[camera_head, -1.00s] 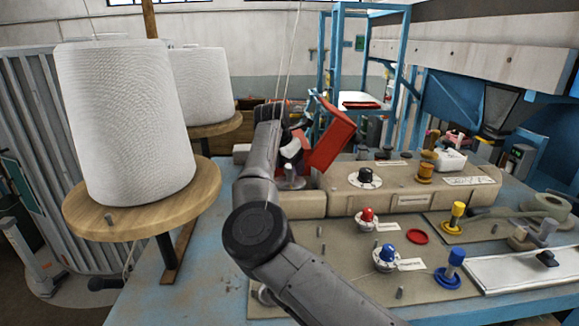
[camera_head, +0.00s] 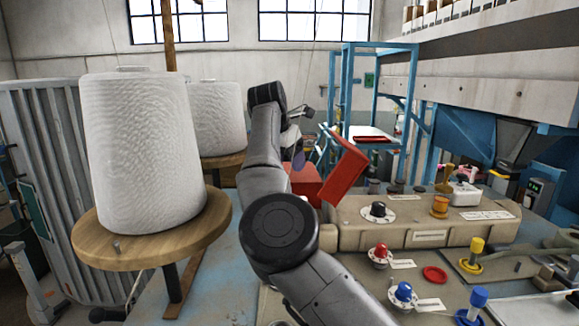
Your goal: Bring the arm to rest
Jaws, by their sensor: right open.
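My right arm rises from the bottom middle over the blue bench, and its wrist bends over at the top. My right gripper (camera_head: 298,155) hangs below that wrist, left of a tilted red bin part (camera_head: 345,170). Its jaws are open and small in the picture; I see nothing held in them. It appears above the bench, with a second red piece (camera_head: 304,184) showing below it. My left gripper is not in view.
Large white thread cones (camera_head: 145,150) stand on round wooden discs (camera_head: 95,240) at left. A beige machine (camera_head: 425,235) with coloured knobs lies at right, with a blue frame (camera_head: 411,90) behind. Space above the machine looks open.

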